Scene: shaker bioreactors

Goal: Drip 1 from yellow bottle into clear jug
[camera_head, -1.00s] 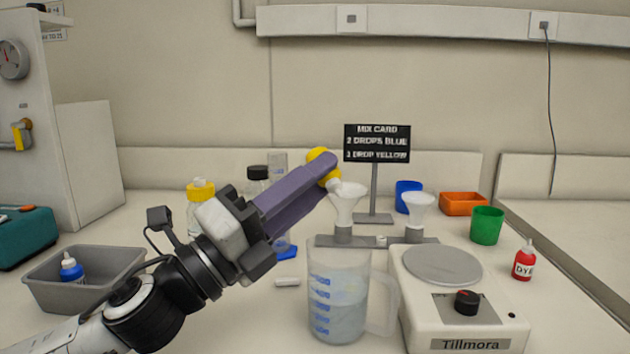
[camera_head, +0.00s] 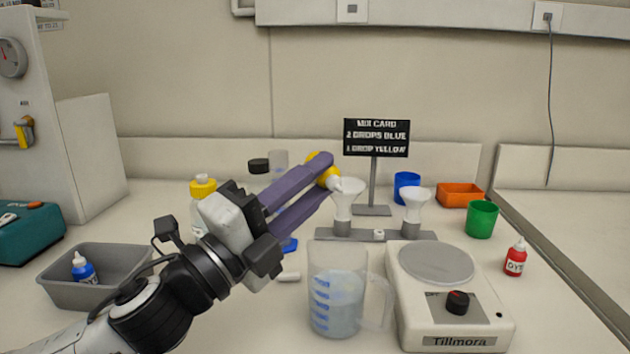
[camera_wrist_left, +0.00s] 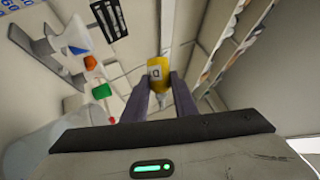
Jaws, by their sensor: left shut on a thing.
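My left gripper (camera_head: 318,180) is shut on the yellow bottle (camera_head: 322,168), which is tilted with its white nozzle pointing down to the right. In the left wrist view the yellow bottle (camera_wrist_left: 158,74) sits between the two fingertips (camera_wrist_left: 159,85). The clear jug (camera_head: 337,290) stands on the bench below and slightly right of the bottle, with blue marks and clear liquid inside. The nozzle is well above the jug's rim, near a white funnel behind it. No drop is visible. My right gripper is not in view.
White funnels (camera_head: 414,204) stand in a grey rack behind the jug. A Tillmora plate device (camera_head: 450,300) is right of the jug. A grey bin (camera_head: 60,292) holds a blue bottle (camera_head: 84,270). A red dye bottle (camera_head: 516,260) and a mix card (camera_head: 376,138) stand farther off.

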